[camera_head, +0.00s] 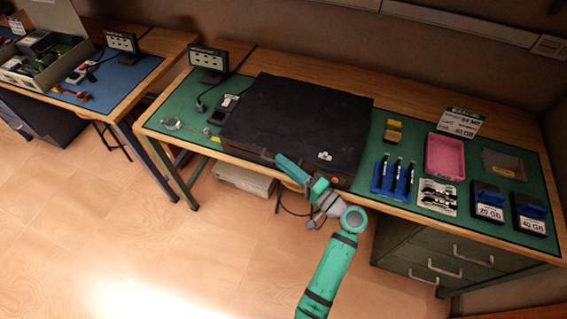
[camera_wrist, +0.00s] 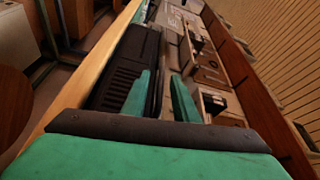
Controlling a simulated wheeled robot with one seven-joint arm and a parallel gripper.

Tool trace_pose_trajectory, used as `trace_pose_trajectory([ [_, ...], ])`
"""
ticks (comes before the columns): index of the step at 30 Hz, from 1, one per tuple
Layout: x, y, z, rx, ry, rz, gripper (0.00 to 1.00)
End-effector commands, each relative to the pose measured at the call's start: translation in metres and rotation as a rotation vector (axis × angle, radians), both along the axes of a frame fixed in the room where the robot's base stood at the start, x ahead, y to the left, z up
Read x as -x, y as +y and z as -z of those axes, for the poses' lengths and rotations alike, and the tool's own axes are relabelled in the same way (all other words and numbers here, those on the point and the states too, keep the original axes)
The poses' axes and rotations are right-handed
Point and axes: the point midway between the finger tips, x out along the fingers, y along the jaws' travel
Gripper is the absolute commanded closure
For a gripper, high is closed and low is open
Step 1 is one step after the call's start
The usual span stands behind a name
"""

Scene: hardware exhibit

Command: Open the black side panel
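A flat black computer case (camera_head: 295,120) lies on the green mat of the workbench, its broad black side panel (camera_head: 310,105) facing up and lying flat. My gripper (camera_head: 289,168) is at the front edge of the case in the head view. In the wrist view my two green fingers (camera_wrist: 160,92) stand apart. A dark vented face (camera_wrist: 128,72) is beside the left finger, and a dark edge shows between the fingers. I cannot tell whether either finger touches the case. The inside of the case is hidden in the head view.
Right of the case are a blue tool holder (camera_head: 393,178), a pink tray (camera_head: 445,156) and labelled drive boxes (camera_head: 487,202). A small display (camera_head: 208,58) stands at the back left. Drawers (camera_head: 440,258) are below right. Floor in front is clear.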

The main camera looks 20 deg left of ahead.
Motion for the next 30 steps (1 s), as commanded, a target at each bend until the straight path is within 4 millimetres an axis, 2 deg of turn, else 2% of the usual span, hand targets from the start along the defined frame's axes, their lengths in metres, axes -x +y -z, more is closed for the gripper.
trace_pose_trajectory([
  [12, -0.0033, 0.0069, -0.0007, 0.000, -0.001, 0.001, 0.74],
  [15, -0.0033, 0.0069, -0.0008, 0.000, -0.001, 0.001, 0.97],
  [16, -0.0033, 0.0069, -0.0007, 0.000, -0.001, 0.001, 1.00],
  [30, -0.0032, 0.0067, -0.0006, 0.000, -0.001, 0.001, 1.00],
])
